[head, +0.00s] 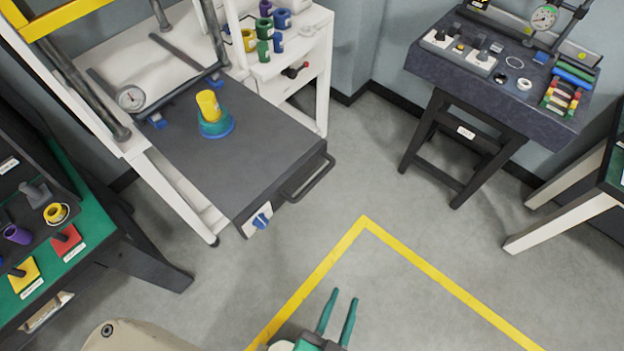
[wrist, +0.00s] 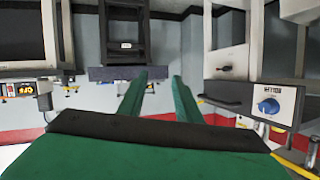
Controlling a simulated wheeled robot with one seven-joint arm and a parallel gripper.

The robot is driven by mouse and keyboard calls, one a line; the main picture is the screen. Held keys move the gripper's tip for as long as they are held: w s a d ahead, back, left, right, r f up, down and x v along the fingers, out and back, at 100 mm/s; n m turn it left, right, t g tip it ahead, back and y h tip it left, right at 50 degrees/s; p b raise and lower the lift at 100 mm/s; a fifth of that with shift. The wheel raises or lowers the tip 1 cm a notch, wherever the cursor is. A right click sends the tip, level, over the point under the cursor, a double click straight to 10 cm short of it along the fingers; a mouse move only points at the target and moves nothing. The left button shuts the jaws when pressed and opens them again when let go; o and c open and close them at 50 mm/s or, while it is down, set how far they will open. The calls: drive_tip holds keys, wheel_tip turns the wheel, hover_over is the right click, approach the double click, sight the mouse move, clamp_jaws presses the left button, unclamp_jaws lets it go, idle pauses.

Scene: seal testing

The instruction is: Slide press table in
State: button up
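The press table (head: 215,165) is a dark grey slab that extends out of the white press frame (head: 170,182). A black bar handle (head: 308,178) is on its front edge. A yellow cylinder (head: 208,105) stands on a teal and blue round base (head: 216,128) on the table.
A white drawer unit (head: 291,64) with coloured parts stands behind the table. A green-topped bench (head: 68,268) is at left, a dark workbench (head: 435,63) at upper right. Grey floor (head: 345,150) with a yellow line (head: 322,268) lies open between them.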

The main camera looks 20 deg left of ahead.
drive_tip(key=w+f+m+g+y, duration=0.1)
drive_tip(key=w+f+m+g, duration=0.1)
drive_tip(key=w+f+m, duration=0.4)
drive_tip(key=n+g+y, duration=0.4)
drive_tip(key=g+y, duration=0.3)
drive_tip(key=y, duration=0.7)
approach(315, 180)
drive_tip(key=x, duration=0.9)
drive_tip(key=shift+d+f, duration=0.15)
drive_tip(key=shift+f, duration=0.2)
drive_tip(key=shift+w+a+f, duration=0.1)
drive_tip(key=shift+a+f, duration=0.05)
drive_tip(key=shift+a, duration=0.5)
clamp_jaws()
